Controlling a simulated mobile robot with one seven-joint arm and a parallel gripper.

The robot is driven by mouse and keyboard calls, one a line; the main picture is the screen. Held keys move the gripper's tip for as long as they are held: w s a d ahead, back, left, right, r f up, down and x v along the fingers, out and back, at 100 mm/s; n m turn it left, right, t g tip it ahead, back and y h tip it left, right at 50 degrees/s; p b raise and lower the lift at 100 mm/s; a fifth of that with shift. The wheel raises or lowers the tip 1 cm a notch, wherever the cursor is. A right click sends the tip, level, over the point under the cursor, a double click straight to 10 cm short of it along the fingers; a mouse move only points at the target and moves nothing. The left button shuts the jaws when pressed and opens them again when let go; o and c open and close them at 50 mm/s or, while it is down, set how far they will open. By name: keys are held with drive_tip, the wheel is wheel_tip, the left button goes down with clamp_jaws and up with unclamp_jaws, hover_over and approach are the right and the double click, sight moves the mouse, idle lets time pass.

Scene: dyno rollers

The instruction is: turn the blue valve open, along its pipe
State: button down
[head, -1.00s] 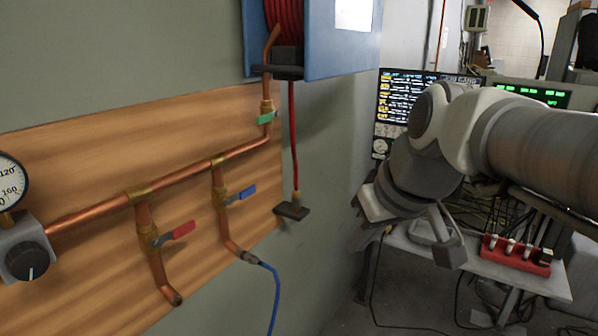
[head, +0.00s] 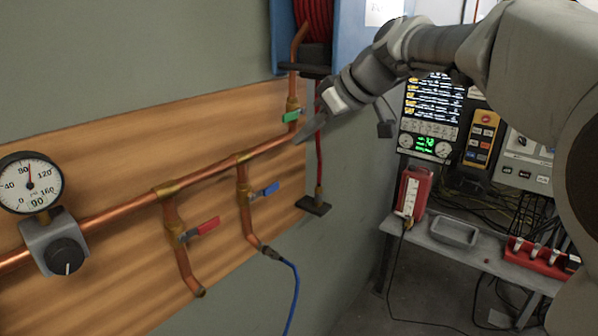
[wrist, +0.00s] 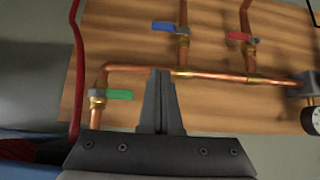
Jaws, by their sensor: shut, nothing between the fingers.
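The blue valve (head: 264,190) has a blue lever on the middle vertical copper pipe (head: 244,206). Its lever sticks out to the right, across the pipe. It also shows at the top of the wrist view (wrist: 168,27), with its lever crosswise to its pipe. My gripper (head: 297,140) is shut and empty, in front of the board near the upper right end of the horizontal pipe, close to the green valve (head: 292,117). In the wrist view, the shut fingers (wrist: 160,72) point toward the horizontal pipe, with the blue valve beyond them. Nothing of the blue lever is hidden.
A red valve (head: 200,229) is on the pipe to the left. A gauge (head: 30,183) and a black knob (head: 66,256) are at far left. A blue hose (head: 294,290) hangs below the blue valve's pipe. A red hose (head: 319,165) hangs right of the board.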

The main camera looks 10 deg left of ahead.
drive_tip(key=shift+f, duration=0.1)
drive_tip(key=p, duration=0.1)
hover_over(264, 192)
drive_tip(key=w+d, duration=0.1)
drive_tip(key=d, duration=0.2)
wheel_tip(264, 192, down, 7)
wheel_tip(264, 192, down, 4)
drive_tip(key=shift+w, duration=0.15)
